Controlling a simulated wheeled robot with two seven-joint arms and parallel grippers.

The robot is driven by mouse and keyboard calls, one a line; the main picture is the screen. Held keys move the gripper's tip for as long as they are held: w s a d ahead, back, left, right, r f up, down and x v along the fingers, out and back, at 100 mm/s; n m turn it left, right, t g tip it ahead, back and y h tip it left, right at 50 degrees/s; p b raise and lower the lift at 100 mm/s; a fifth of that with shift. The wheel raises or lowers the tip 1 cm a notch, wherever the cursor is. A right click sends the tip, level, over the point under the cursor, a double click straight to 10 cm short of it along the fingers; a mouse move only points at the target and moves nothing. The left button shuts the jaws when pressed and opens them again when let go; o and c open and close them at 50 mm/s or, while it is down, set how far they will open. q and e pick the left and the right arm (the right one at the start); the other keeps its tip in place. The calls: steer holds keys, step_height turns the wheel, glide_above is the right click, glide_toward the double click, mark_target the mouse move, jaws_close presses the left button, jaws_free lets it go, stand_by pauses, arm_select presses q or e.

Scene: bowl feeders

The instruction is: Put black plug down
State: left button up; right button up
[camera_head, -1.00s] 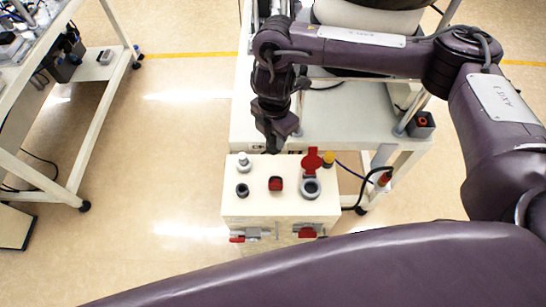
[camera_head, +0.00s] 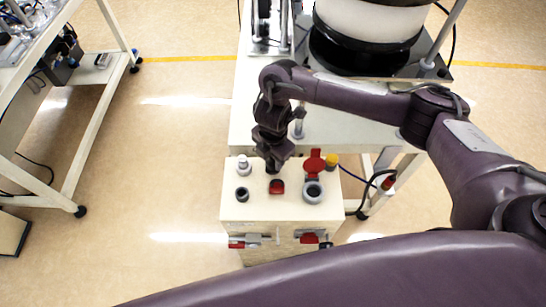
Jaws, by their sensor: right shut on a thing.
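My right gripper (camera_head: 272,160) reaches down from the upper left of the robot arm to the top of the cream box (camera_head: 292,218). It is shut on a small dark piece, which I take to be the black plug; piece and dark fingers are hard to tell apart. The fingertips are just behind the red button (camera_head: 277,187) on the box top; I cannot tell whether they touch the box. My left gripper is out of view.
Behind stands a white table (camera_head: 345,134) with a bowl feeder (camera_head: 366,40).

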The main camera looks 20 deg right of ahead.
steer(key=shift+f, duration=0.2)
steer(key=o, duration=0.8)
steer(key=shift+o, duration=1.4)
steer(key=shift+r, duration=0.5)
step_height(320, 180, up, 10)
steer(key=p, duration=0.2)
steer(key=shift+r+p, duration=0.15)
steer(key=shift+p, duration=0.15)
steer(key=shift+r, duration=0.55)
